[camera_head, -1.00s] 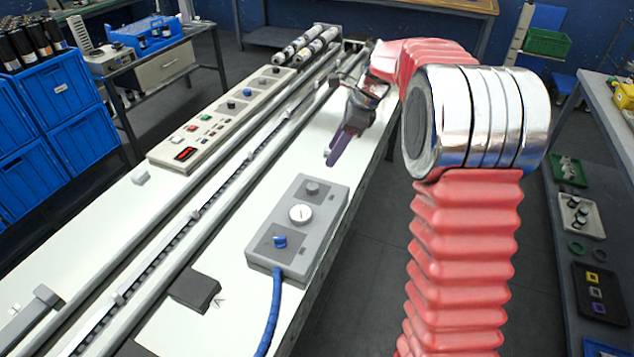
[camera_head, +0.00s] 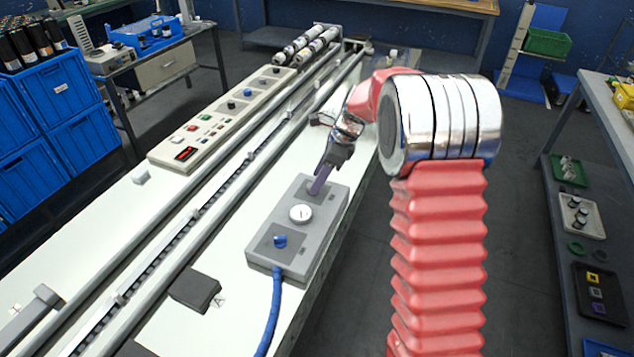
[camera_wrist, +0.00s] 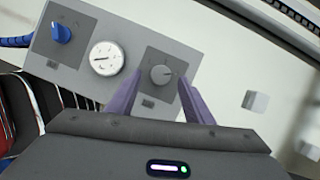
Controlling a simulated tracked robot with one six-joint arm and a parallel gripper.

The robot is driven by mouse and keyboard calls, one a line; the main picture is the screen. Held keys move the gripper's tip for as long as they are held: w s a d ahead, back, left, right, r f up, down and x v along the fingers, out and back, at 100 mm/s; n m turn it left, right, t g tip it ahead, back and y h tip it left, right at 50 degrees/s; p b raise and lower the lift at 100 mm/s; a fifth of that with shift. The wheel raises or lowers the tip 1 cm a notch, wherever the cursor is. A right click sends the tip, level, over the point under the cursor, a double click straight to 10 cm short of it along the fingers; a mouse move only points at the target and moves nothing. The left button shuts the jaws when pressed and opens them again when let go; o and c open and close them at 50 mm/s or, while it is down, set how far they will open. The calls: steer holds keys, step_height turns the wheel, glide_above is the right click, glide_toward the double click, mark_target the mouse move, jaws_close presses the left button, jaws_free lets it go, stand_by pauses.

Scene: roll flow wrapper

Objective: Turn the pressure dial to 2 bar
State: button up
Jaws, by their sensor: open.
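The grey pressure box (camera_head: 324,237) lies on the white bench with a blue knob (camera_head: 280,241) at its near end and a round white gauge (camera_head: 301,214) in the middle. The grey dial (camera_wrist: 162,74) is at the far end; in the head view my gripper hides most of it. The gauge (camera_wrist: 105,59) and the blue knob (camera_wrist: 60,33) also show in the wrist view. My gripper (camera_head: 314,190) is over the dial end. In the wrist view its two purple fingers (camera_wrist: 160,85) are apart, one on each side of the dial; contact cannot be told.
A blue hose (camera_head: 269,318) leaves the near end of the box. Rails with a chain (camera_head: 190,215) run along the bench to its left, beside a control panel (camera_head: 222,118). A black block (camera_head: 195,291) lies near the box.

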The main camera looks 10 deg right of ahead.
steer(key=shift+x, duration=1.35)
steer(key=shift+c, duration=0.2)
